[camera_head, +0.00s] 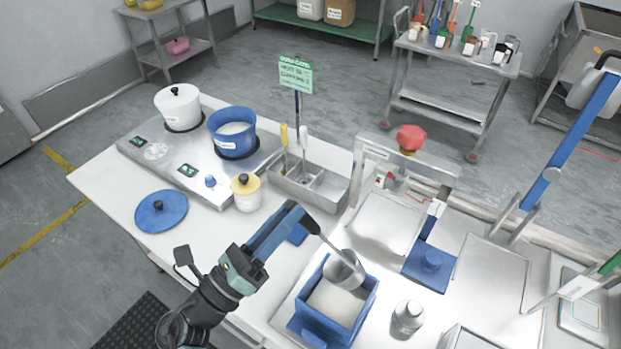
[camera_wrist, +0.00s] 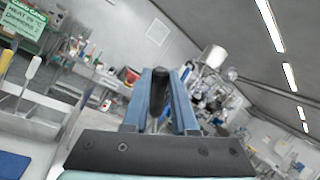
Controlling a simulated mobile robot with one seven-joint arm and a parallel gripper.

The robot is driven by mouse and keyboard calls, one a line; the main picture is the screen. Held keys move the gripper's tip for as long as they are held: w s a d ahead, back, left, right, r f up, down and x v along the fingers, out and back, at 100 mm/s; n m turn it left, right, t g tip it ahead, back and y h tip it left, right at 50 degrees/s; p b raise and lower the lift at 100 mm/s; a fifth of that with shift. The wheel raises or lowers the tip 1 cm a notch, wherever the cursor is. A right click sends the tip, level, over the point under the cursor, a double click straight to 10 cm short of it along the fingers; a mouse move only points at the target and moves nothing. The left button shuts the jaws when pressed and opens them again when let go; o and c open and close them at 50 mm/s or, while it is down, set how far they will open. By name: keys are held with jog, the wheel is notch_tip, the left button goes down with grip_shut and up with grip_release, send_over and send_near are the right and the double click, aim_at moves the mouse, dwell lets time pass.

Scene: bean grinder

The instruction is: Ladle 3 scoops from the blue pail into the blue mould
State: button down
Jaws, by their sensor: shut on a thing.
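The blue pail (camera_head: 219,145) stands on the steel hotplate unit, lid off, with pale contents inside. The blue mould (camera_head: 308,318) is an open square box on the right worktop, with a pale surface inside. My gripper (camera_head: 298,218) is shut on the handle of a metal ladle (camera_head: 345,270). The ladle's cup hangs over the far part of the mould's opening and looks tilted; I cannot tell what is in it. In the wrist view the ladle's black handle (camera_wrist: 159,92) stands between the two blue fingers of my gripper (camera_wrist: 160,85).
A white lidded pot (camera_head: 178,108) stands beside the pail. A blue lid (camera_head: 160,212) and a yellow-lidded jar (camera_head: 246,193) are on the left worktop. A steel utensil tray (camera_head: 318,190), a press with a red knob (camera_head: 410,138) and a metal bottle (camera_head: 407,318) surround the mould.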

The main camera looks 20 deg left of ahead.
jog(key=d+r+m+g+p, duration=0.4)
jog(key=d+m+p, duration=0.3)
jog(key=d, duration=0.5)
jog(key=shift+w+d+r+y, duration=0.2)
jog(key=shift+d+y, duration=0.1)
jog(key=shift+d, duration=0.05)
dwell(0.5)
